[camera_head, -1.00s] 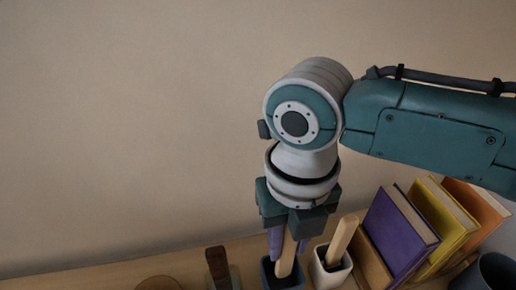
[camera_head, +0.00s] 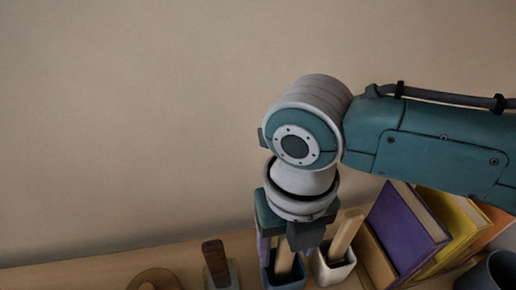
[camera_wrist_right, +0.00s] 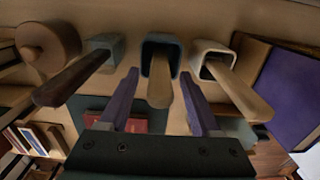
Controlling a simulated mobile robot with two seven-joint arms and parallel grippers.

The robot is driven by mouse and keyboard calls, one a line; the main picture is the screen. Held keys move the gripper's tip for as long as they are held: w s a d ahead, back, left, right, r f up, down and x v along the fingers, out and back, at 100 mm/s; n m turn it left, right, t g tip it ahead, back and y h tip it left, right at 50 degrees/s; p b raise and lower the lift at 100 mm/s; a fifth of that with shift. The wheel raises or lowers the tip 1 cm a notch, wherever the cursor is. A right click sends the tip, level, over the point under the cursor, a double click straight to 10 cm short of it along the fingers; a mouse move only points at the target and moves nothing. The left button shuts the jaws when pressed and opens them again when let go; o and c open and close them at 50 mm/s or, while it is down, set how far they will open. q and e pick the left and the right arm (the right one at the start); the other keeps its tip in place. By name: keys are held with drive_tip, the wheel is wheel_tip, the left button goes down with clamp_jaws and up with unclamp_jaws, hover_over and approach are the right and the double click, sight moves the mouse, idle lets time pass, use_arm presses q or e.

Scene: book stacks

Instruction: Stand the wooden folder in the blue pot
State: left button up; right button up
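The light wooden folder (camera_head: 284,262) stands in the blue pot (camera_head: 288,285), tilted a little. In the right wrist view the folder (camera_wrist_right: 160,82) rises from the blue pot (camera_wrist_right: 174,53) toward the camera. My right gripper (camera_head: 281,257) is above the pot, pointing down. In the right wrist view, the purple fingers of this gripper (camera_wrist_right: 159,75) are spread on either side of the folder, with a gap on both sides. The lower end of the folder is hidden inside the pot. My left gripper is not in view.
A white pot (camera_head: 333,272) with a light wooden piece stands close to the right. A grey pot (camera_head: 232,275) with a dark wooden piece stands to the left, beside a round wooden object (camera_head: 155,279). Purple (camera_head: 405,230) and yellow (camera_head: 453,225) books lean at the right.

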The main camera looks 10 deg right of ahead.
wheel_tip(320, 180, up, 9)
drive_tip(key=shift+r+p, duration=0.15)
drive_tip(key=shift+p, duration=0.75)
drive_tip(key=shift+r, duration=0.3)
